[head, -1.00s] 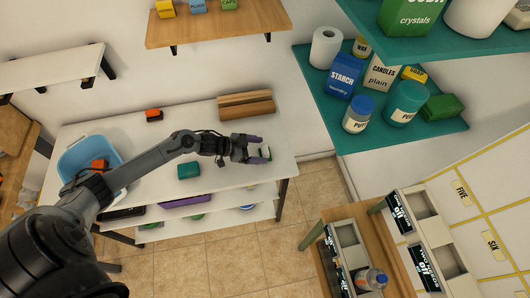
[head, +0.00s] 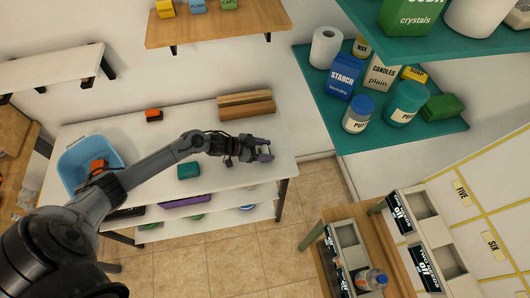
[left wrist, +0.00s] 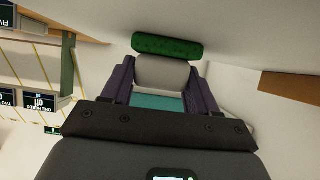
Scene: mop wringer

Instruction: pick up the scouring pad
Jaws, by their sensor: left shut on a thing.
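The scouring pad (left wrist: 167,45) shows in the left wrist view as a dark green strip with a pale grey-white block below it. The pale block sits between the two purple fingers of my left gripper (left wrist: 162,75), which are shut on it. The green part lies beyond the fingertips. In the head view my left gripper (head: 264,150) is low over the right end of the white table, and the pad is mostly hidden there. I cannot tell whether the pad still touches the table. My right gripper is not in view.
The white table (head: 235,180) also holds a teal block (head: 188,170), an orange-and-black item (head: 153,115), brown rolls (head: 246,104) and a blue tub (head: 88,160). A teal shelf (head: 350,137) with boxes and jars stands to the right.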

